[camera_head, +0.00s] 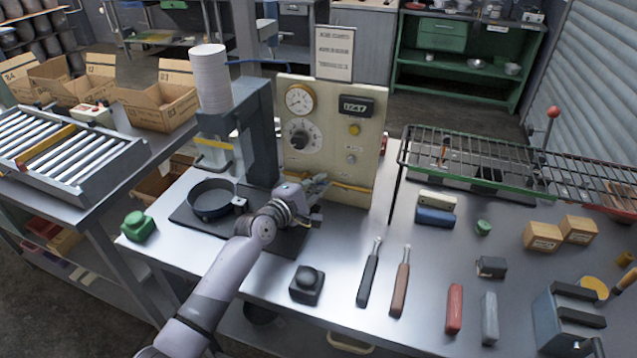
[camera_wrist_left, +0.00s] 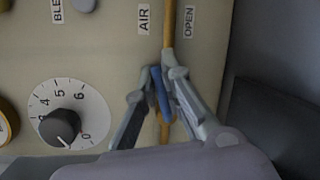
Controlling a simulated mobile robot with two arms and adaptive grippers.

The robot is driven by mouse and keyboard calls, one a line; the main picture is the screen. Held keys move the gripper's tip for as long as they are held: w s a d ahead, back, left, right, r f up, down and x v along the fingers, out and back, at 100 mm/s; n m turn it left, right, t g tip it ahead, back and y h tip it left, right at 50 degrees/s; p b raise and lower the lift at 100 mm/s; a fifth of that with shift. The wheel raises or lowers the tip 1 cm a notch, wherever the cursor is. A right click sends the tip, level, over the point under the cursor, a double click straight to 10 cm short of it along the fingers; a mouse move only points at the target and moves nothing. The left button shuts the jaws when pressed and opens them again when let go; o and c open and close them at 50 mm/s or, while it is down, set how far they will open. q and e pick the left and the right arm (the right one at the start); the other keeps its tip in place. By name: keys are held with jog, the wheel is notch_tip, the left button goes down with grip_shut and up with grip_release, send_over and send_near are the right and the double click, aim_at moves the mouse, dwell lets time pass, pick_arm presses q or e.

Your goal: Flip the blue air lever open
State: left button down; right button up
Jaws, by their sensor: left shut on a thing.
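My left gripper (camera_head: 318,188) reaches to the lower part of the cream control panel (camera_head: 335,140). In the left wrist view its two fingers (camera_wrist_left: 162,85) are shut on the blue air lever (camera_wrist_left: 160,98). The lever lies close along the yellow pipe (camera_wrist_left: 168,35), near the labels AIR (camera_wrist_left: 144,19) and OPEN (camera_wrist_left: 189,21). In the head view the gripper hides the lever, while part of the yellow pipe (camera_head: 352,187) shows to its right. My right gripper is not in view.
A dark round pan (camera_head: 212,199) sits on the machine's base left of my wrist. A black knob (camera_wrist_left: 60,126) with a numbered dial is on the panel. Bare bench lies at front centre.

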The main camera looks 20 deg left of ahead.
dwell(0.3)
pick_arm(q)
jog(key=shift+d+m+p, duration=0.1)
jog(key=shift+m+p, duration=0.5)
jog(key=shift+p, duration=0.5)
jog(key=shift+f+m+y+p, duration=0.25)
jog(key=shift+m+y+p, duration=0.05)
jog(key=shift+y, duration=0.1)
jog(key=shift+f+m+g, duration=0.3)
jog(key=shift+f+m, duration=0.05)
jog(key=shift+m, duration=0.05)
jog(key=c, duration=2)
grip_release()
jog(key=v, duration=1.2)
jog(key=shift+s, duration=0.1)
